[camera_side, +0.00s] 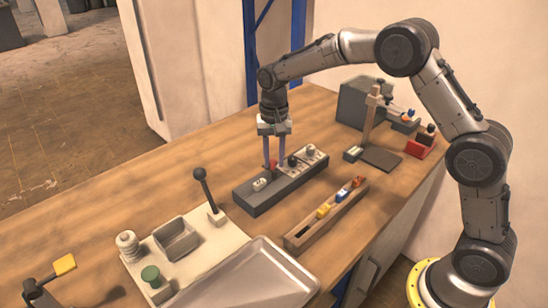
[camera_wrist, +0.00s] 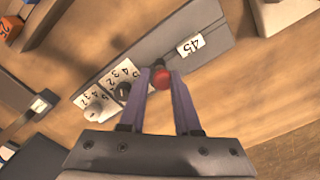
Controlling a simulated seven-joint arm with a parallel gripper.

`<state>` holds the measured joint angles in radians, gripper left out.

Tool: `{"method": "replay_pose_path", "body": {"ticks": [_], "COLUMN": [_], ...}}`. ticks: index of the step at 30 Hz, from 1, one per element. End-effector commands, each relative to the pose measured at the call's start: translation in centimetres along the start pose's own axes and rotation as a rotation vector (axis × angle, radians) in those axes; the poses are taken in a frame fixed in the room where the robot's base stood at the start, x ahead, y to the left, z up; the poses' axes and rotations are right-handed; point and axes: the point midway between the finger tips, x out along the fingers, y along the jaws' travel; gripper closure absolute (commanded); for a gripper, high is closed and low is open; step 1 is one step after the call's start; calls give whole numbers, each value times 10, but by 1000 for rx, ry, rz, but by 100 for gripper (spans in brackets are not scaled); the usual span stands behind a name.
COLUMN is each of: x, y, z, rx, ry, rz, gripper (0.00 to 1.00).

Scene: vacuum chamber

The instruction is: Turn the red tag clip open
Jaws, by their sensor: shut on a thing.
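The red tag clip shows as a small round red piece (camera_wrist: 161,78) between my fingertips in the wrist view. In the side view it is a red spot (camera_side: 273,164) at the fingertips. It sits on a long dark grey box (camera_side: 250,196) on the bench. My gripper (camera_side: 275,164) points down with its two purple fingers, shut on the red clip; the fingertips (camera_wrist: 162,76) also show in the wrist view. Whether the clip is turned cannot be told, as the fingers hide part of it.
A wooden rack (camera_side: 300,238) with coloured pieces and a metal tray (camera_side: 250,285) stand in front.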

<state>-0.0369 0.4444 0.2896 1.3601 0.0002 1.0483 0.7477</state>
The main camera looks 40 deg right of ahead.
Motion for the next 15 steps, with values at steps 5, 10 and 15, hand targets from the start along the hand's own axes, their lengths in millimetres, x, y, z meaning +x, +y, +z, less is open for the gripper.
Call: {"method": "replay_pose_path", "body": {"ticks": [5,10,15], "x": [-2,-2,-2], "y": [0,0,0], "z": [-1,-1,-1], "rx": [59,85,92], "ry": [3,3,3], "rz": [-3,-3,-3], "gripper": [100,100,100]}}
